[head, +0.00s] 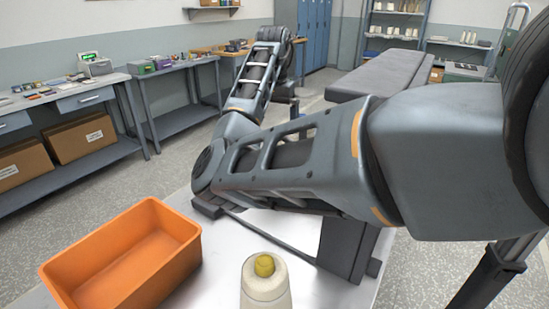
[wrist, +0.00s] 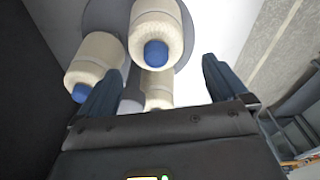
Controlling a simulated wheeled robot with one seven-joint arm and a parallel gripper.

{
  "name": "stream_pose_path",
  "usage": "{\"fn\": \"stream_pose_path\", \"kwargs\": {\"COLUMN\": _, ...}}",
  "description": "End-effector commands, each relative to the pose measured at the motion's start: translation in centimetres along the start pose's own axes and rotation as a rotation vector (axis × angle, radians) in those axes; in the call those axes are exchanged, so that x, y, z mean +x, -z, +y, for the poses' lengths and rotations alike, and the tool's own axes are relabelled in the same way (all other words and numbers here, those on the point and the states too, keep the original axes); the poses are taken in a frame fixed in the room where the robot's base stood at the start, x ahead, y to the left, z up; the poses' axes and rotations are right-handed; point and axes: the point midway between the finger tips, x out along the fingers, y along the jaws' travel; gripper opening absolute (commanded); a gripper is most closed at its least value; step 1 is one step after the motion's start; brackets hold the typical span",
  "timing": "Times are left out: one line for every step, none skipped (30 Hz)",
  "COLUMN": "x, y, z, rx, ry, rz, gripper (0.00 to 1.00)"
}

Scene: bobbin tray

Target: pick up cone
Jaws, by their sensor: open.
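In the wrist view, cream cones with blue tips lie around a grey round base: one at the top centre (wrist: 158,22) and one at the left (wrist: 94,55). A third cream cone (wrist: 158,88) shows partly behind the top one, its lower part cut off by my gripper's body. My gripper (wrist: 162,66) is open, one dark finger on each side, with nothing clasped. The left finger overlaps the left cone in the picture; contact cannot be told. In the head view, a cream cone with a yellow tip (head: 266,284) stands at the bottom edge of the table. My gripper cannot be made out there.
An orange bin (head: 186,222), looking empty, stands on the pale table (head: 215,270) left of the yellow-tipped cone. My arm crosses above the table and hides much of its right side. A dark upright block (head: 345,248) is at the right. Side benches (head: 185,68) line the left wall.

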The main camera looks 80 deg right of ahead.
Motion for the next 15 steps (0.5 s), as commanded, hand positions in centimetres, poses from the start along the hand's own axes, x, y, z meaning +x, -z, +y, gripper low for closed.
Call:
{"fn": "stream_pose_path", "kwargs": {"x": 0.6, "y": -0.1, "z": 0.1, "rx": 0.000, "ry": -0.002, "rz": -0.003, "gripper": 1.00}}
{"fn": "stream_pose_path", "kwargs": {"x": 0.9, "y": -0.1, "z": 0.1, "rx": 0.000, "ry": -0.003, "rz": -0.003, "gripper": 1.00}}
{"fn": "stream_pose_path", "kwargs": {"x": 1.4, "y": -0.1, "z": 0.1, "rx": -0.001, "ry": -0.004, "rz": -0.003, "gripper": 1.00}}
{"fn": "stream_pose_path", "kwargs": {"x": 1.7, "y": -0.1, "z": 0.1, "rx": -0.001, "ry": -0.004, "rz": -0.003, "gripper": 1.00}}
{"fn": "stream_pose_path", "kwargs": {"x": 1.9, "y": -0.1, "z": 0.1, "rx": -0.002, "ry": -0.003, "rz": -0.002, "gripper": 1.00}}
{"fn": "stream_pose_path", "kwargs": {"x": 2.2, "y": -0.1, "z": 0.1, "rx": -0.002, "ry": -0.003, "rz": -0.002, "gripper": 1.00}}
{"fn": "stream_pose_path", "kwargs": {"x": 2.5, "y": -0.1, "z": 0.1, "rx": -0.002, "ry": -0.003, "rz": -0.002, "gripper": 1.00}}
{"fn": "stream_pose_path", "kwargs": {"x": 2.8, "y": -0.2, "z": 0.2, "rx": -0.002, "ry": -0.003, "rz": -0.002, "gripper": 1.00}}
{"fn": "stream_pose_path", "kwargs": {"x": 3.2, "y": -0.2, "z": 0.2, "rx": -0.002, "ry": -0.004, "rz": -0.002, "gripper": 1.00}}
{"fn": "stream_pose_path", "kwargs": {"x": 3.7, "y": -0.3, "z": 0.3, "rx": -0.002, "ry": -0.005, "rz": -0.002, "gripper": 1.00}}
{"fn": "stream_pose_path", "kwargs": {"x": 4.1, "y": -0.4, "z": 0.3, "rx": -0.002, "ry": -0.005, "rz": -0.003, "gripper": 1.00}}
{"fn": "stream_pose_path", "kwargs": {"x": 4.7, "y": -0.4, "z": 0.4, "rx": -0.002, "ry": -0.004, "rz": -0.001, "gripper": 1.00}}
{"fn": "stream_pose_path", "kwargs": {"x": 5.2, "y": -0.5, "z": 0.4, "rx": -0.002, "ry": -0.004, "rz": -0.002, "gripper": 1.00}}
{"fn": "stream_pose_path", "kwargs": {"x": 5.7, "y": -0.5, "z": 0.4, "rx": -0.002, "ry": -0.004, "rz": -0.002, "gripper": 1.00}}
{"fn": "stream_pose_path", "kwargs": {"x": 6.2, "y": -0.4, "z": 0.4, "rx": -0.003, "ry": -0.004, "rz": -0.001, "gripper": 1.00}}
